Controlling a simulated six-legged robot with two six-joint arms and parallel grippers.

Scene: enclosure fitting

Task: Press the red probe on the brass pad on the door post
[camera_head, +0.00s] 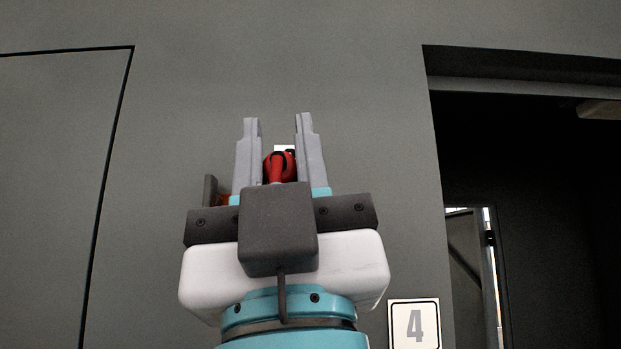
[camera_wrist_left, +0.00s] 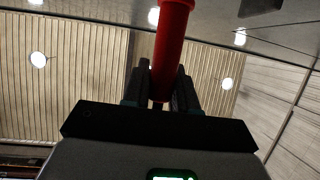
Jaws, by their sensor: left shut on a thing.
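My left gripper (camera_head: 278,122) is raised in front of the grey wall in the head view, its two grey fingers pointing up. It is shut on the red probe (camera_head: 279,168), which shows between the fingers with black parts near its top. In the left wrist view the red probe (camera_wrist_left: 171,45) is a long red rod running up from between the dark fingers (camera_wrist_left: 161,90) and out of the picture. A small white patch shows just behind the probe's top in the head view. I cannot make out the brass pad; the gripper may hide it. My right gripper is not in view.
A dark doorway (camera_head: 520,170) opens at the right, with a partly open door (camera_head: 470,265) inside. A sign with a 4 (camera_head: 414,324) is on the wall left of it. A dark upright piece (camera_head: 209,190) shows left of the gripper. Bare wall surrounds the fingertips.

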